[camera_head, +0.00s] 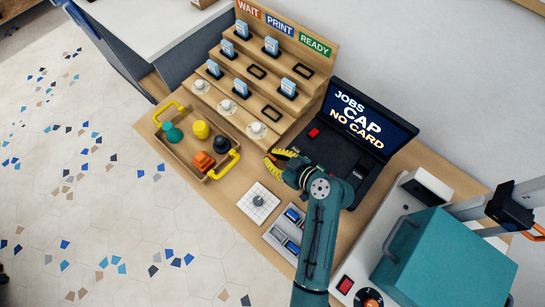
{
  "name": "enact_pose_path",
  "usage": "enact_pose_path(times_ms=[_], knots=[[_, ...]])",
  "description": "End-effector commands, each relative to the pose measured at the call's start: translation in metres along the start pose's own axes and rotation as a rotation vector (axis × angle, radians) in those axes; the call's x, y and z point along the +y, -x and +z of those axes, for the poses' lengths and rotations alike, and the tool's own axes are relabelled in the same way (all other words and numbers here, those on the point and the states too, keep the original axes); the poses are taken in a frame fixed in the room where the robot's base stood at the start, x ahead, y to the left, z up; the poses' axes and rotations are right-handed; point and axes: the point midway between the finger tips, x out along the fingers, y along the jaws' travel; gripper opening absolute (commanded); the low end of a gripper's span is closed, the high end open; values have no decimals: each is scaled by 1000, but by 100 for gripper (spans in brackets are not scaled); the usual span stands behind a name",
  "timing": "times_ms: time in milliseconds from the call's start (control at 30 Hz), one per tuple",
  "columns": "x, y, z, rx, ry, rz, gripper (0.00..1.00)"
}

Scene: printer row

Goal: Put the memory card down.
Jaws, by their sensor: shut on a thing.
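My gripper (277,160), with yellow and black fingers, is at the left front edge of the black laptop (318,156), just beyond the wooden bench strip. It is shut on the memory card, but the card is too small and covered by the fingers to make out here. The laptop screen (362,115) reads "JOBS CAP NO CARD". A label that appears to read "CARD" (357,174) is on the laptop's right side, and a red patch (314,132) is at its upper left.
A stepped wooden rack (290,62) marked WAIT, PRINT, READY stands behind. A wooden tray (185,142) with yellow handles holds coloured parts. A white gridded plate (258,203) and a grey holder with blue items (270,236) lie in front. A teal-covered printer (445,255) stands right.

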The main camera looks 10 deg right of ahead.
Motion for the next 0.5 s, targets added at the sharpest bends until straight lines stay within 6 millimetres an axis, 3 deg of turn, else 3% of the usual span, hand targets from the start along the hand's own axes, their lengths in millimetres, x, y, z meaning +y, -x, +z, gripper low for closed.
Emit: enact_pose_path(times_ms=[100,133,167,500], knots=[[0,-2,4,0,-1,0,0],[0,-2,3,0,-1,0,14],[0,-1,2,0,0,0,20],[0,0,-1,0,0,0,21]])
